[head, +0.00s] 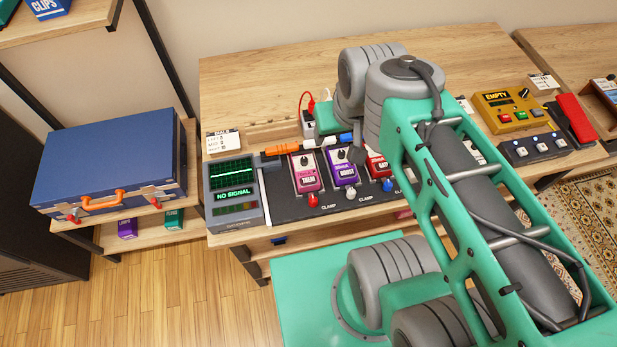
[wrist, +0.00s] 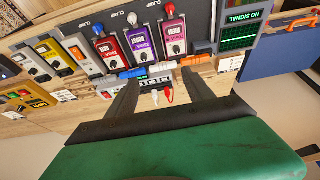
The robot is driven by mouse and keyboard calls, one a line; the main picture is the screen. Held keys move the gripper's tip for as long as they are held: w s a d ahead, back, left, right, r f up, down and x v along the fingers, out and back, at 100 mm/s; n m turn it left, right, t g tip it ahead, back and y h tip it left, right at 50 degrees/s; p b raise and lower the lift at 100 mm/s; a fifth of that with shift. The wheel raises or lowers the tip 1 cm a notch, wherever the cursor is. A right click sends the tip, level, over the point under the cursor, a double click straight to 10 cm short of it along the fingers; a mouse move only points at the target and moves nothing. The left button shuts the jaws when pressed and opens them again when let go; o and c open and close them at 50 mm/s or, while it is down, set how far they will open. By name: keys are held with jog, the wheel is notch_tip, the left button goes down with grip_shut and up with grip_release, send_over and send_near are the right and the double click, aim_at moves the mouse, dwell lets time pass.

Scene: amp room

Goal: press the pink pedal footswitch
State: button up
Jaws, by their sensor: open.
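The pink pedal (head: 306,173) stands at the left end of the pedal row on a dark board, beside a purple pedal (head: 343,168). It also shows upside down in the wrist view (wrist: 174,38), labelled "TREM", with its knob towards my gripper. Its footswitch is too small to make out clearly. A red clamp knob (head: 313,200) sits on the board in front of it. My gripper (wrist: 160,77) is open and empty, with its fingers apart behind the pedal row. In the head view my arm mostly hides the gripper.
A "NO SIGNAL" display box (head: 235,194) stands left of the pink pedal. An orange plug (head: 282,149) and a blue plug (wrist: 132,73) lie behind the pedals. A red pedal (head: 379,163) is right of the purple one. A blue case (head: 112,165) rests on the left shelf.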

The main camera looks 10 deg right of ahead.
grip_shut()
dwell(0.4)
dwell(1.1)
